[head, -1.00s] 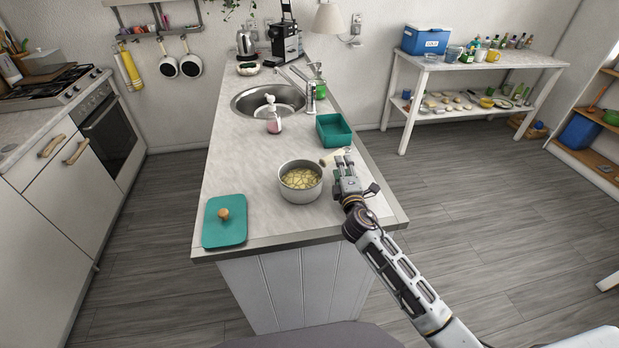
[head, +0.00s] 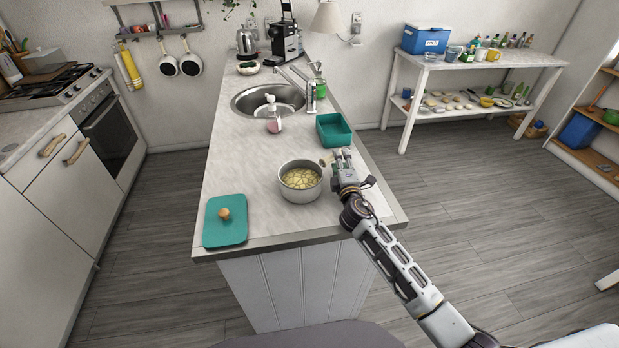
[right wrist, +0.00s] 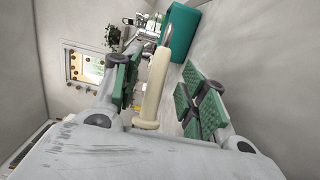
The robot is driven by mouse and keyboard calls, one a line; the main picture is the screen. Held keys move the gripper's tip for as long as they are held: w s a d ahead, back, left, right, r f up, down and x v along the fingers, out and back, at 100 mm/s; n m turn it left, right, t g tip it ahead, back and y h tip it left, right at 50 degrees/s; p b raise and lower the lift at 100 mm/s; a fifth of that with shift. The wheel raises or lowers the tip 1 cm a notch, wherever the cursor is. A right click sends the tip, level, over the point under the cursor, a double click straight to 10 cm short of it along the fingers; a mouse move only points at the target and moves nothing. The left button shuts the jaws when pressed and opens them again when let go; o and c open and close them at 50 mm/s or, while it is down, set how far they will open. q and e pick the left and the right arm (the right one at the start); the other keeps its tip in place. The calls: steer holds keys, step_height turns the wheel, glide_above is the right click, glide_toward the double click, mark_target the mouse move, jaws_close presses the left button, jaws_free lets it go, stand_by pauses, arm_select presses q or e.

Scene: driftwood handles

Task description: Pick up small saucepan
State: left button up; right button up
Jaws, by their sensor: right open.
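The small saucepan (head: 300,191) is a grey metal pot with pale yellow contents. It stands upright on the counter, and its pale handle (head: 328,158) points to the back right. My right gripper (head: 342,157) is just right of the pot, at the handle. In the right wrist view its green-padded fingers are apart, and the cream handle (right wrist: 155,88) shows between them, closer to the left finger. I cannot tell whether a finger touches it. The pot body is not clear in that view. My left gripper is not in view.
A teal lid or board with a wooden knob (head: 225,222) lies at the counter's front left. A teal tray (head: 334,130) stands behind the gripper; a pump bottle (head: 273,124) is by the sink (head: 250,101). The counter (head: 262,235) is clear in front of the pot.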

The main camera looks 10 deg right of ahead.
steer(key=shift+w+d, duration=0.15)
steer(key=shift+w, duration=1.85)
jaws_close()
steer(key=shift+r, duration=0.1)
